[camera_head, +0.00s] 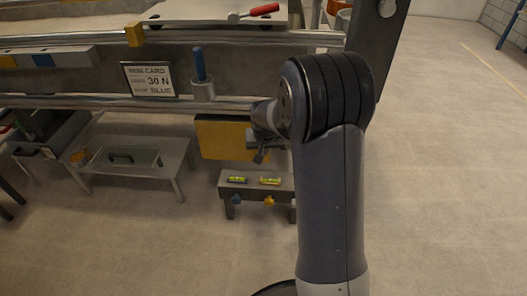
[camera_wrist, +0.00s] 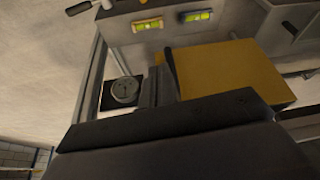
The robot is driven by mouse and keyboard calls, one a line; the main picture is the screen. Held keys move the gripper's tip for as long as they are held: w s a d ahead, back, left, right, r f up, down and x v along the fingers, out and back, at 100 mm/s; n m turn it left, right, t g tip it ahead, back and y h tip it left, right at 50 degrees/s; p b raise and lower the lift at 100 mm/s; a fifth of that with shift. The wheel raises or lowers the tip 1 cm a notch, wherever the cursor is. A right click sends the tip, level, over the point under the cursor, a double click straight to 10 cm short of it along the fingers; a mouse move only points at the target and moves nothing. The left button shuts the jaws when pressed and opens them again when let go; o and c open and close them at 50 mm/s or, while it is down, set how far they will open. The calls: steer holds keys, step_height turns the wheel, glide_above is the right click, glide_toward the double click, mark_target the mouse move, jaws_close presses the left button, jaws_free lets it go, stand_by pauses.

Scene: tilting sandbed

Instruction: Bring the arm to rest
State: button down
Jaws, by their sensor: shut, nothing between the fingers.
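My arm rises in the right half of the head view and bends at a dark ribbed joint. My gripper (camera_head: 259,157) shows small and partly hidden beside that joint, in front of a yellow panel (camera_head: 224,138). Its fingers are shut with nothing between them. In the wrist view my dark gripper body fills the lower part, and the yellow panel (camera_wrist: 238,76) is close beside it. No object is held.
A small grey stand (camera_head: 230,191) with two spirit levels sits below the gripper. The sandbed rail (camera_head: 120,102) carries a card (camera_head: 148,79) and a blue-handled tool (camera_head: 199,66). A low table (camera_head: 130,166) stands left. Floor at right is clear.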

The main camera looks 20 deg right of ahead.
steer(key=shift+s+r, duration=0.25)
steer(key=shift+r, duration=0.4)
